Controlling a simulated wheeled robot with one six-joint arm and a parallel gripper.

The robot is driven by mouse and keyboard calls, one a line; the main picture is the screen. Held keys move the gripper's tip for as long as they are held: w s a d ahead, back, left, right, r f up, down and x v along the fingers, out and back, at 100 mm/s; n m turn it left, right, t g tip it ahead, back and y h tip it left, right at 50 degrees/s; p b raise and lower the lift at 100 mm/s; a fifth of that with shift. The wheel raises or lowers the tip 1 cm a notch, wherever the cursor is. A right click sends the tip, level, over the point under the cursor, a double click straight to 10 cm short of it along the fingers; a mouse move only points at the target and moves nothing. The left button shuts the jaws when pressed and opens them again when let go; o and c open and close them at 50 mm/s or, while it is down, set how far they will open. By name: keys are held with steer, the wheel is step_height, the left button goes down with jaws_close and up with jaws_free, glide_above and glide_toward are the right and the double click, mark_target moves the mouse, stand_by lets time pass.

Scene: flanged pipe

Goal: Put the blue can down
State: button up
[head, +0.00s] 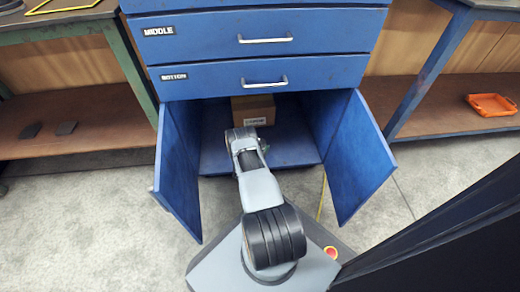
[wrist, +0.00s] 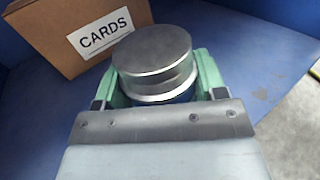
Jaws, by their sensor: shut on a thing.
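The can shows in the wrist view as a silver round lid (wrist: 153,50) with a sliver of blue side below its rim. My gripper (wrist: 163,78) has its green fingers on either side of the can and is shut on it. The can looks roughly upright. Whether its base touches the blue cabinet floor (wrist: 265,60) is hidden. In the head view my arm reaches into the open lower cabinet (head: 310,152), and its wrist hides the gripper and the can.
A cardboard box labelled CARDS (wrist: 75,35) stands close behind the can, to its left; it also shows in the head view (head: 265,108). Open doors flank the cabinet on the left (head: 178,170) and right (head: 358,160). Cabinet floor right of the can is clear.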

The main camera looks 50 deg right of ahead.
stand_by(0.3)
steer(key=o, duration=1.1)
steer(key=shift+f, duration=0.1)
steer(key=shift+o, duration=0.2)
